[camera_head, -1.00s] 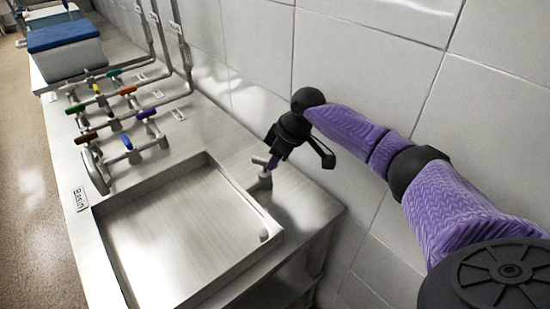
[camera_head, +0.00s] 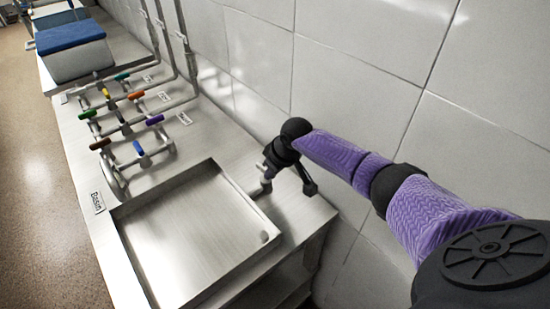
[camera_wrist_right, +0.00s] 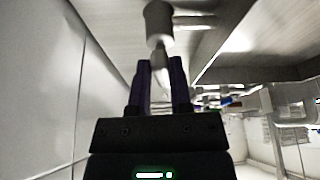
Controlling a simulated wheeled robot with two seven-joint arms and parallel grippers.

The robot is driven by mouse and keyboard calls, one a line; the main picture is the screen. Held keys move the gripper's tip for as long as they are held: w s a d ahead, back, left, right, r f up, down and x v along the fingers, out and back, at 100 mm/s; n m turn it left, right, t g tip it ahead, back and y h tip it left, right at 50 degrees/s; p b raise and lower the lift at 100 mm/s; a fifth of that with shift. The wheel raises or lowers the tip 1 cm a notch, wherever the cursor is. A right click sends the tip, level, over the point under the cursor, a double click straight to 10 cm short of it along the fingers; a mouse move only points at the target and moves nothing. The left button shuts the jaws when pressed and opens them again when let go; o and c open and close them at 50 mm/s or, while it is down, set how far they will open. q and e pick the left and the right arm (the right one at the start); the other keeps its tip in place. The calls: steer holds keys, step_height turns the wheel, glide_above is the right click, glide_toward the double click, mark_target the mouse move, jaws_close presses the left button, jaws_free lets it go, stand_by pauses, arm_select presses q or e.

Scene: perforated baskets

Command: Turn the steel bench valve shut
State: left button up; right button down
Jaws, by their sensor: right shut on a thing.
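The steel bench valve (camera_head: 258,193) stands on the bench beside the right wall of the basin, and my right gripper mostly hides it in the head view. In the right wrist view its pale round body (camera_wrist_right: 158,22) is at the top, with a narrow handle reaching between my fingers. My right gripper (camera_head: 267,184) is at the valve, tilted down from the wall side. In the wrist view its two purple fingers (camera_wrist_right: 160,68) are shut on the valve handle. How far the valve is turned cannot be told. My left gripper is not in view.
The shallow steel basin (camera_head: 128,248) is left of the valve, with a "Basin" label at its corner. Several colour-handled valves on pipes (camera_head: 127,122) stand farther back. The tiled wall (camera_head: 370,75) is close on the right. A blue-topped box (camera_head: 72,37) is at the far end.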

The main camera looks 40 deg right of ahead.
steer(key=shift+a+m+h+p, duration=0.2)
steer(key=shift+m+h+p, duration=0.1)
steer(key=shift+m+p, duration=0.45)
steer(key=c, duration=0.5)
jaws_free()
steer(key=shift+c, duration=0.2)
